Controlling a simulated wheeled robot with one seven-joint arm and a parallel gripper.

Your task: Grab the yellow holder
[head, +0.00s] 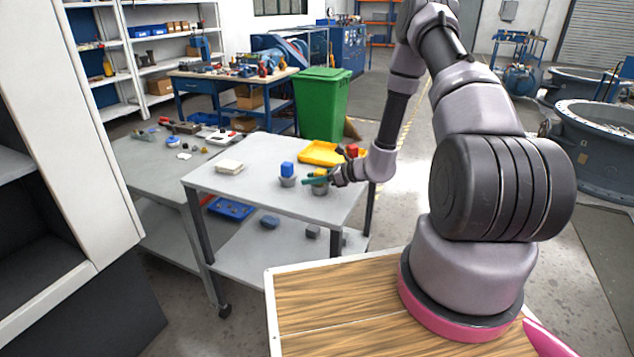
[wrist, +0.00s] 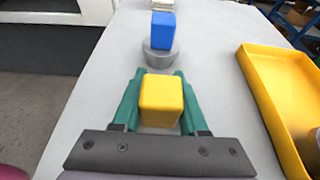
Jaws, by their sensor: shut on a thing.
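The yellow holder (wrist: 161,97) is a small block between the green fingers of my gripper (wrist: 158,95) in the wrist view. The fingers touch it on its left and right sides. A grey round base shows just below it, partly hidden; I cannot tell whether the block still rests on it. In the head view my gripper (head: 318,178) is low over the cart top at its right side, and the yellow holder (head: 320,173) shows only as a small patch between the fingers.
A blue block (wrist: 162,30) stands on a grey round base (wrist: 159,55) just beyond my gripper. A yellow tray (wrist: 285,107) lies to the right. A pale stack (head: 229,167) sits at the left of the cart top (head: 240,188). A green bin (head: 320,105) stands behind the cart.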

